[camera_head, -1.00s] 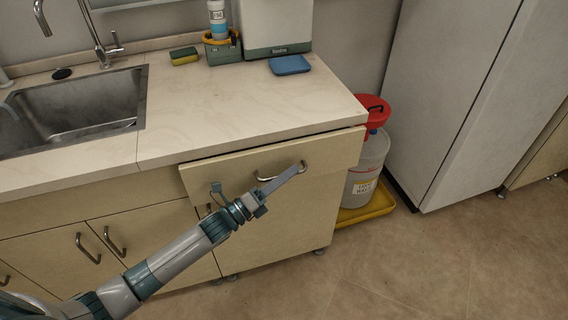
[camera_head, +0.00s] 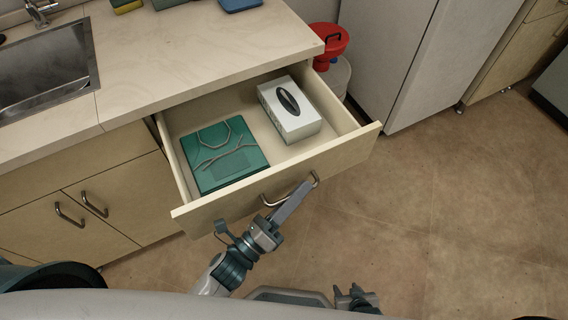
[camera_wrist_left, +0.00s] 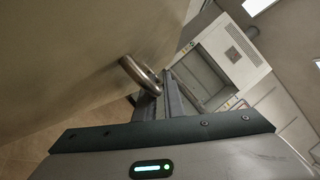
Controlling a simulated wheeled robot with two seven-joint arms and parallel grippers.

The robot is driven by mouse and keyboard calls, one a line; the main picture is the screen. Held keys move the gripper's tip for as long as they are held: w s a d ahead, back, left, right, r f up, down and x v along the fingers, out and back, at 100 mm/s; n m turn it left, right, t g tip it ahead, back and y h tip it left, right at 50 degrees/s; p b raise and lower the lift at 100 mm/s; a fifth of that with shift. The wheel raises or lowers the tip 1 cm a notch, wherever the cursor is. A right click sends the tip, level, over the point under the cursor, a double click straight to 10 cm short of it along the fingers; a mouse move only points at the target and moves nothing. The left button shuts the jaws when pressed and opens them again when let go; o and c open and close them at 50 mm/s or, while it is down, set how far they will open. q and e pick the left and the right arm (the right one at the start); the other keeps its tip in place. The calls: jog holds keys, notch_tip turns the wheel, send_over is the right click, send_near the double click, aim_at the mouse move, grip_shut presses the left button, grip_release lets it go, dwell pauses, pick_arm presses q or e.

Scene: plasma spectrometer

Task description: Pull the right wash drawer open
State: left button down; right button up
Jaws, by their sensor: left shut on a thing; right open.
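The right wash drawer (camera_head: 345,160) stands well open, its inside visible. Its metal bar handle (camera_head: 271,202) is on the front panel. My left gripper (camera_head: 303,191) is shut on this handle, in front of the drawer. In the left wrist view the handle (camera_wrist_left: 138,73) curves in at the ends of the left gripper's fingers (camera_wrist_left: 163,88); the exact contact is partly hidden. My right gripper (camera_head: 357,297) shows only in part at the bottom of the head view, open and apart from the drawer.
The countertop (camera_head: 190,55) with a sink (camera_head: 45,75) is above. A red-topped container (camera_head: 329,42) and a tall white cabinet (camera_head: 385,60) stand right. The floor at right is clear.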

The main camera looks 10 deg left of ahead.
pick_arm(q)
jog(key=s+d, duration=0.4)
jog(key=s, duration=0.2)
jog(key=shift+f, duration=0.1)
jog(key=c, duration=2.1)
grip_release()
jog(key=shift+s, duration=0.1)
